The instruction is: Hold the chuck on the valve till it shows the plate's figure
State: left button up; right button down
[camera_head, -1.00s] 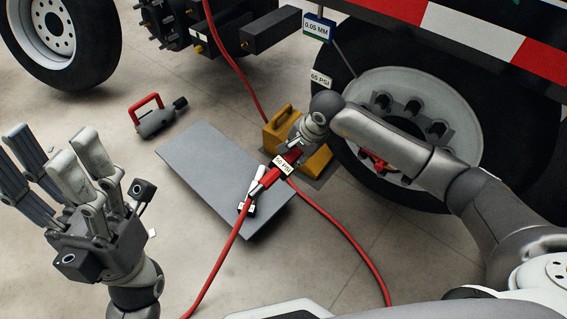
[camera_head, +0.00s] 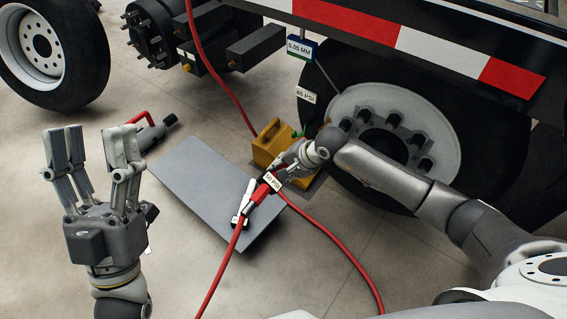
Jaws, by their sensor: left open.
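The red air chuck (camera_head: 261,194) with a "50 PSI" display (camera_head: 272,181) is at the end of a red hose (camera_head: 222,272), over the grey board. My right gripper (camera_head: 284,173) is at its upper end and appears closed around it, though the fingers are partly hidden. The wheel (camera_head: 440,131) is behind my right arm, and a "65 PSI" plate (camera_head: 306,95) shows at its tyre's left edge. I cannot make out the valve; my arm covers part of the hub. My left gripper (camera_head: 92,140) is open, empty and pointing up at the left.
A grey board (camera_head: 195,178) lies on the floor beside a yellow chock (camera_head: 270,146). A grey tool with a red handle (camera_head: 151,133) lies behind it. A "0.05 MM" sign (camera_head: 300,47) hangs by the trailer rail. Another wheel (camera_head: 42,47) stands at upper left.

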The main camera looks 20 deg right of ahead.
jog(key=shift+s+d+t+y+p, duration=0.25)
jog(key=shift+t+p, duration=0.25)
jog(key=shift+p, duration=0.35)
jog(key=shift+d+f+m+t+y, duration=0.2)
jog(key=shift+d+m+t+y, duration=0.05)
jog(key=shift+m+t, duration=0.05)
jog(key=shift+w, duration=0.1)
jog(key=shift+w+f+p, duration=0.25)
jog(key=shift+w+p, duration=0.05)
jog(key=shift+w, duration=0.2)
jog(key=shift+s+r, duration=0.15)
jog(key=shift+r, duration=0.05)
pick_arm(q)
jog(key=w+f+g+y, duration=0.1)
jog(key=w+f+g, duration=0.2)
jog(key=w, duration=0.2)
jog(key=shift+d+f+g, duration=0.15)
jog(key=shift+d+g, duration=0.15)
